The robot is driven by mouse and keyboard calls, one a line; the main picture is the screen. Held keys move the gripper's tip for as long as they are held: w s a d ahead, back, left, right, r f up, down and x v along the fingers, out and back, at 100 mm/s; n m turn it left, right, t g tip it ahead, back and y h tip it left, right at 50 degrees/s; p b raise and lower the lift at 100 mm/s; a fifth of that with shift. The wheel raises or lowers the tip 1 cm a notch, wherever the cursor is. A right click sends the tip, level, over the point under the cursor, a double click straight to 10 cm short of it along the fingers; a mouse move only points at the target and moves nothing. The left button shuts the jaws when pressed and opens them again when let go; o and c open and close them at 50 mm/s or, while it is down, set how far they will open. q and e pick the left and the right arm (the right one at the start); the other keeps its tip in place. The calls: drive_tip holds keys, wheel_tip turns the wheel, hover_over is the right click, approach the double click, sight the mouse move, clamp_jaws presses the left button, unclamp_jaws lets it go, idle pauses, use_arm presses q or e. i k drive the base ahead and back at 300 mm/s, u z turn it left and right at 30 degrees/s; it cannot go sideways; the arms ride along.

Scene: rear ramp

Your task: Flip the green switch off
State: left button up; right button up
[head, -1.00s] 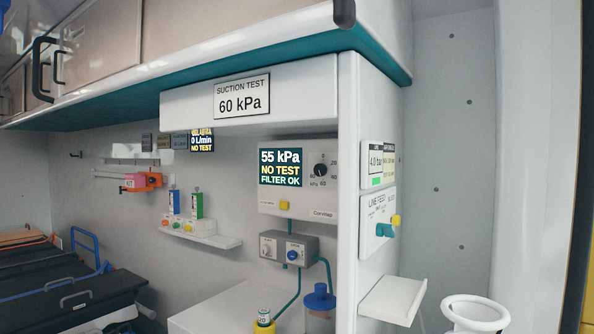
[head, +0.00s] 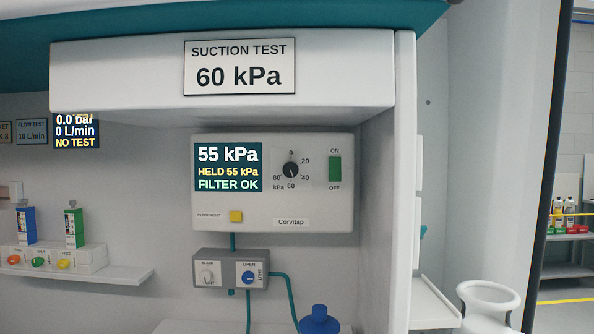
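The green switch (head: 335,169) is an upright rocker at the right of the white suction unit (head: 275,222) on the wall. ON is printed above it and OFF below it. I cannot tell which way the rocker is tipped. The unit's display (head: 228,167) reads 55 kPa, HELD 55 kPa, FILTER OK. A black dial (head: 291,170) with a kPa scale sits between display and switch. Neither of my grippers is in view, and nothing covers the switch.
A yellow button (head: 236,216) is on the unit's lower left. A grey box with two knobs (head: 231,258) and teal tubing hangs below. An overhanging white cabinet (head: 120,75) is above, and a white side panel (head: 402,180) stands to the right. The space before the unit looks clear.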

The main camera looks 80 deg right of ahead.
sight(335, 172)
drive_tip(key=z, duration=4)
drive_tip(key=k, duration=0.35)
drive_tip(key=u, duration=0.35)
